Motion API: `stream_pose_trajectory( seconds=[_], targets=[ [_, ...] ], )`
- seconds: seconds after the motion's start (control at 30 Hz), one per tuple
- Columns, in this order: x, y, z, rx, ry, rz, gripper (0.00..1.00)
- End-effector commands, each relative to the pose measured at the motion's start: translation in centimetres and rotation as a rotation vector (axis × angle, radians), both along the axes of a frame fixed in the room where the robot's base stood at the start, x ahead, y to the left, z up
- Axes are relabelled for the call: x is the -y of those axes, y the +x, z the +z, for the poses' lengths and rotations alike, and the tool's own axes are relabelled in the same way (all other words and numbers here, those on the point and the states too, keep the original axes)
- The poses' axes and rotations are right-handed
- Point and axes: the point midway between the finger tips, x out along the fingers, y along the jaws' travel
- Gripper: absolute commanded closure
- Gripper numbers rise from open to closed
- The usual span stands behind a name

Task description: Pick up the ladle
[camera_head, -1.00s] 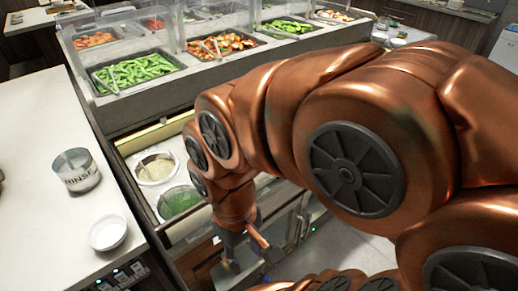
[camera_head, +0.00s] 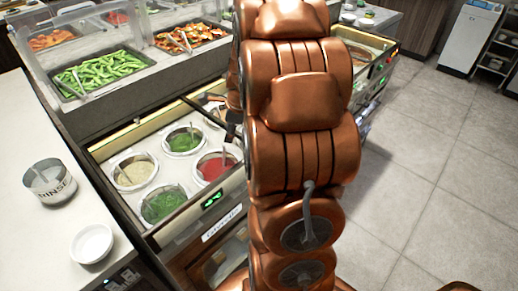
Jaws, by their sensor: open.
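Several sauce wells sit in the counter unit left of my arm in the head view. They are a beige sauce well (camera_head: 133,170), a near green sauce well (camera_head: 162,204), a far green sauce well (camera_head: 184,139) and a red sauce well (camera_head: 215,166). Thin ladle handles seem to rise from the wells, but they are small and hard to make out. My gripper (camera_head: 230,128) is mostly hidden behind my copper arm; only a dark part shows beyond the red well. It is open, and I see nothing held in it.
A rinse cup (camera_head: 50,182) and a white bowl (camera_head: 91,244) stand on the pale counter (camera_head: 25,130) at left. Food trays (camera_head: 100,72) under clear guards line the back. Open tiled floor (camera_head: 430,160) lies at right.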

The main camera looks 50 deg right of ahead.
Motion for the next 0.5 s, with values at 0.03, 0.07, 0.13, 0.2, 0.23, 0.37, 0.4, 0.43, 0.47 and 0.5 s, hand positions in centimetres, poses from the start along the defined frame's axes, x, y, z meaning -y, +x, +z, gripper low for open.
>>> stream_pose_trajectory(
  seconds=[0.03,0.07,0.13,0.2,0.23,0.37,0.4,0.43,0.47,0.5],
  targets=[
    [2.5,0.1,-0.6,0.011,0.022,-0.117,0.56],
    [3.8,0.2,-0.9,0.021,0.034,-0.186,0.56],
    [6.4,0.4,-1.3,0.044,0.054,-0.321,0.56],
    [8.5,0.4,-1.8,0.062,0.073,-0.426,0.56],
    [9.1,0.4,-2.0,0.066,0.08,-0.461,0.56],
    [11.0,0.2,-2.5,0.083,0.101,-0.562,0.56],
    [11.3,0.2,-2.6,0.086,0.103,-0.578,0.56],
    [11.5,0.2,-2.6,0.089,0.104,-0.586,0.56],
    [11.6,0.3,-2.8,0.09,0.106,-0.591,0.56],
    [11.6,0.4,-2.9,0.091,0.107,-0.596,0.56]
  ],
)
